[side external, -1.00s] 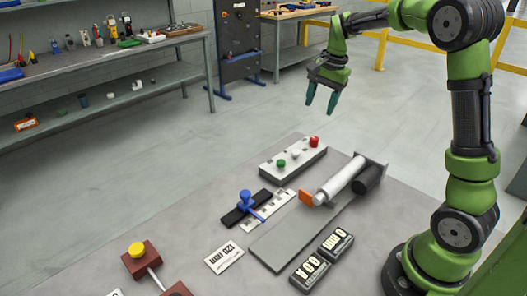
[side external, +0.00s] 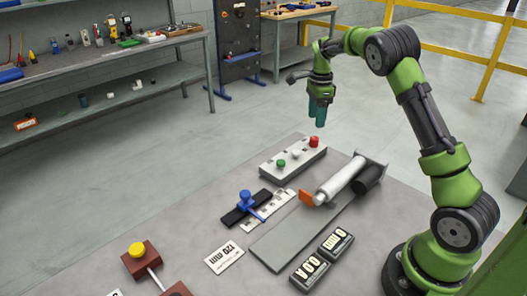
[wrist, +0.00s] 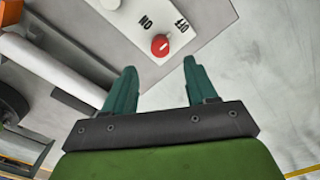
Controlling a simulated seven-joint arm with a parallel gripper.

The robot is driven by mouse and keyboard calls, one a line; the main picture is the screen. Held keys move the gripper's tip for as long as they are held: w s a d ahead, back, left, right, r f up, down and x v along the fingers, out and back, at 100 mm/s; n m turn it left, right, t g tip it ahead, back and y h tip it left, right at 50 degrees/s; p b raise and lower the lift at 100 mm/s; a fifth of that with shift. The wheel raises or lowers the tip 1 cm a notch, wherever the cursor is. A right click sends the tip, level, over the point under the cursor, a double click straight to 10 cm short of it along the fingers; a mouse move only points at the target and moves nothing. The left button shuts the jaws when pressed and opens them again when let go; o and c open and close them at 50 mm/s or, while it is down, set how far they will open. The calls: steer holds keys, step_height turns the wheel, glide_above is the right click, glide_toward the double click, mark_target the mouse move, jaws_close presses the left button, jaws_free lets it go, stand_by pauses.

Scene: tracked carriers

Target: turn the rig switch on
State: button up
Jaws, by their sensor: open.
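The rig switch looks to be the red knob (side external: 314,141) at the right end of a pale box (side external: 293,160), which also carries a green and a white knob. In the wrist view the red knob (wrist: 160,45) sits beside ON and OFF lettering, with a small white mark on it; which label it points to I cannot tell. My gripper (side external: 317,119) points down above the red knob, apart from it. In the wrist view my gripper (wrist: 161,64) is open and empty, with the knob just beyond its fingertips, between them.
A blue-handled slider (side external: 246,204) stands in front. A yellow button (side external: 137,250) on a brown block is at the front left. The air left of my gripper is clear.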

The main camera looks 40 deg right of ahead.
mark_target(314, 138)
step_height(314, 138, down, 8)
steer(key=shift+f, duration=0.15)
stand_by(0.3)
steer(key=c, duration=1.1)
steer(key=shift+o, duration=0.2)
